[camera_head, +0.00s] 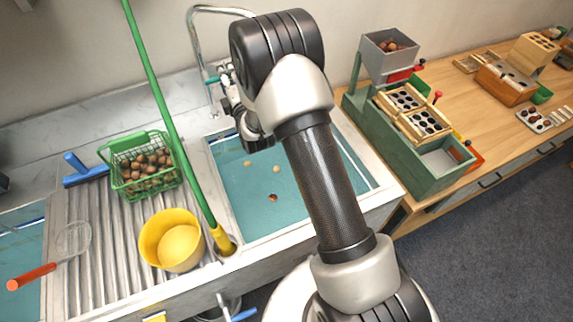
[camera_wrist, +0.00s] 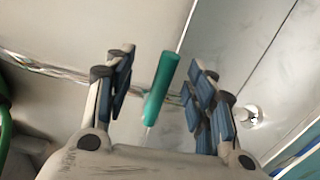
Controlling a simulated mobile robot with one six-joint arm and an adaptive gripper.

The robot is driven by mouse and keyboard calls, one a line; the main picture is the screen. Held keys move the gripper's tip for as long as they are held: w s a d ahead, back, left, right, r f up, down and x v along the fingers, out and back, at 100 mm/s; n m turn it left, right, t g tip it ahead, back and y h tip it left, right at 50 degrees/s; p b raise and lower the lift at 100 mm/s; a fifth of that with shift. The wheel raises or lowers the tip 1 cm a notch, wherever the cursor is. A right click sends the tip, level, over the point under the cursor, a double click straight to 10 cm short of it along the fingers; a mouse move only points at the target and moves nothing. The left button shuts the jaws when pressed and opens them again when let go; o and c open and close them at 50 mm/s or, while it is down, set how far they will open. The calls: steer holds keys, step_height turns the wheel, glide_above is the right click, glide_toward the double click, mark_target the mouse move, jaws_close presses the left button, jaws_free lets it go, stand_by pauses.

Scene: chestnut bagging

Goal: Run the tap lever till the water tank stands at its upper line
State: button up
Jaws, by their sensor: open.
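The water tank is a sink basin (camera_head: 205,146) with teal water in it; a few chestnuts (camera_head: 273,198) are in the water. A blue and white stripe (camera_head: 358,160) runs along its right inner wall; I cannot tell how it relates to the upper line. The chrome tap (camera_head: 193,50) arches up behind the basin. Its green lever (camera_wrist: 161,85) stands between my fingers in the wrist view, with visible gaps on both sides. My gripper (camera_wrist: 160,88) is open. In the head view my arm partly hides the gripper and the tap's base.
A long green pole (camera_head: 160,95) leans across the left side of the basin. A green basket of chestnuts (camera_head: 112,182) and a yellow tub (camera_head: 150,240) stand on the drainboard. A green machine (camera_head: 395,150) stands on the wooden bench to the right.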

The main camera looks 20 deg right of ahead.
steer(key=s+b, duration=0.2)
steer(key=s, duration=0.7)
steer(key=shift+r, duration=0.1)
stand_by(0.6)
